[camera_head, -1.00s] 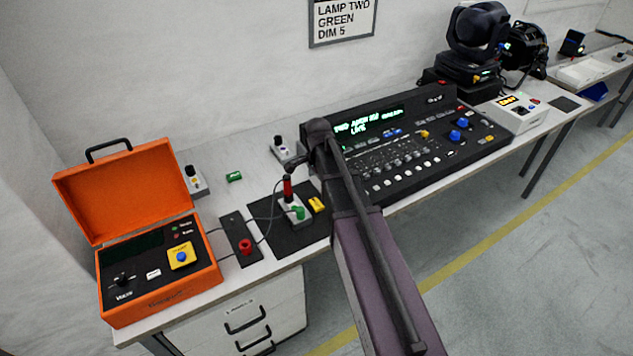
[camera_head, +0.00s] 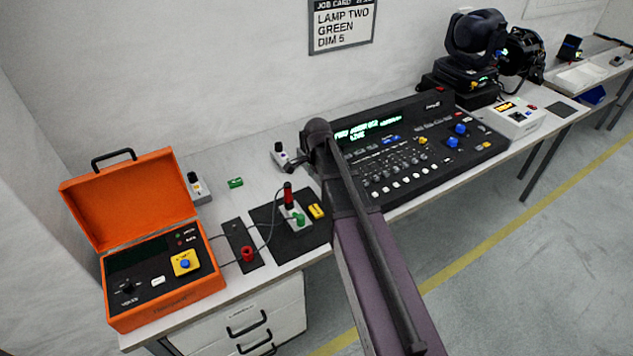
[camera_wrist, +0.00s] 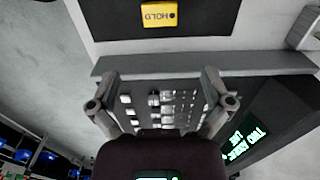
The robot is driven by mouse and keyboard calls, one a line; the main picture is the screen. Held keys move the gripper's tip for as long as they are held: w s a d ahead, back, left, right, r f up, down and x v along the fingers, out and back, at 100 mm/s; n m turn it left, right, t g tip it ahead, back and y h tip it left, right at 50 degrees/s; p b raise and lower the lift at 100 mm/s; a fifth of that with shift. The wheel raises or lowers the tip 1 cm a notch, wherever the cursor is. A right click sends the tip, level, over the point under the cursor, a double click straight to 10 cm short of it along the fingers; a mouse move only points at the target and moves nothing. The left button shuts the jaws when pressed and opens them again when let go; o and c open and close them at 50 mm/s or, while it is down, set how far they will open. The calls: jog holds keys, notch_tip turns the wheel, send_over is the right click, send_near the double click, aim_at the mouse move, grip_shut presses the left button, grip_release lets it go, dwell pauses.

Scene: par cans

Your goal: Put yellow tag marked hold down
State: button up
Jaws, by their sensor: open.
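The yellow tag marked HOLD (camera_head: 316,211) lies flat on the black mat (camera_head: 290,248), just right of a small grey block (camera_head: 295,214) with a red-and-black probe. In the wrist view the tag (camera_wrist: 159,15) shows at the top edge, its lettering upside down, on the dark mat (camera_wrist: 205,20). My gripper (camera_wrist: 158,74) is open, with nothing between its fingers. It is apart from the tag, and the console's keys show beyond the fingers. In the head view my arm hides most of the gripper.
The lighting console (camera_head: 430,150) stands right of the mat, partly behind my arm. An orange case (camera_head: 150,225) is open at the left.

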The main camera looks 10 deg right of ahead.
jog(key=s+n, duration=1.4)
jog(key=s, duration=0.3)
jog(key=shift+s, duration=0.15)
dwell(1.0)
